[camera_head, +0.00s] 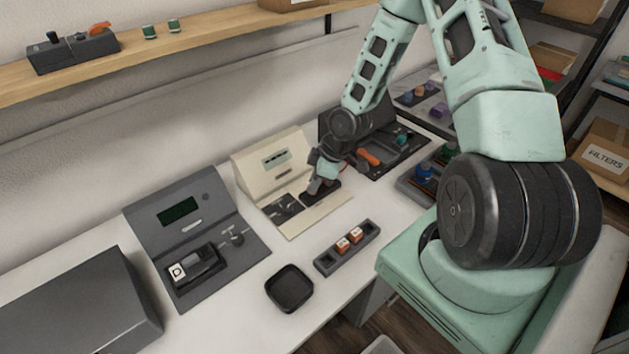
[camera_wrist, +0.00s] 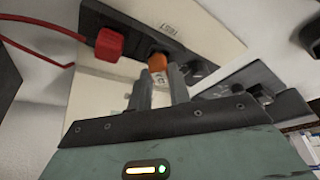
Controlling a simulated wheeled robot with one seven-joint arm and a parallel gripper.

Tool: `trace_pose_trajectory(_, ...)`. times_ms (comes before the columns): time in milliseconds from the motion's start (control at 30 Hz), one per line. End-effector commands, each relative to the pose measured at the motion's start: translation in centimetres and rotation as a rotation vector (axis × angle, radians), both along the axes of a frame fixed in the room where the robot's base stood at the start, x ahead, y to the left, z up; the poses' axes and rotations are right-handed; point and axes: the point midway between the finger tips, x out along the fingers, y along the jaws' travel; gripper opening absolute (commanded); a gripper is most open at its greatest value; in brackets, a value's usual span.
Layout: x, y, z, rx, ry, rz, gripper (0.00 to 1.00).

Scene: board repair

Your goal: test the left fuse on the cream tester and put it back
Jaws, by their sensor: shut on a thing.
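The cream tester (camera_head: 266,158) stands on the white bench, with a small display on its sloped back and a dark socket strip on its base. My gripper (camera_head: 318,188) is down over that strip. In the wrist view my gripper (camera_wrist: 162,85) is shut on an orange and white fuse (camera_wrist: 157,63). The fuse is at the dark strip (camera_wrist: 135,28); I cannot tell whether it is fully seated. A dark rack (camera_head: 328,261) in front of the tester holds two orange and white fuses (camera_head: 349,239), with bare room at its left end.
A dark grey tester (camera_head: 176,215) with a block marked D stands left. A black square tray (camera_head: 289,288) lies in front. Another dark panel (camera_head: 398,158) with an orange handle is right of my gripper. The wrist view shows a red plug (camera_wrist: 108,44) with a cable beside the fuse.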

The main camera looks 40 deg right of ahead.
Motion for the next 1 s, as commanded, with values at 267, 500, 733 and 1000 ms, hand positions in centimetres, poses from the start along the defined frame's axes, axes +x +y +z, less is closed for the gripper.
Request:
trace_pose_trajectory(267,0.0,0.0,-0.17,0.0,0.0,0.0,0.0)
trace_pose_trajectory(500,0.0,0.0,-0.47,0.0,0.0,0.0,0.0)
trace_pose_trajectory(733,-0.01,-0.01,-0.74,0.0,0.0,0.0,0.0)
trace_pose_trajectory(1000,-0.01,-0.02,-0.92,-0.001,0.001,0.0,0.0)
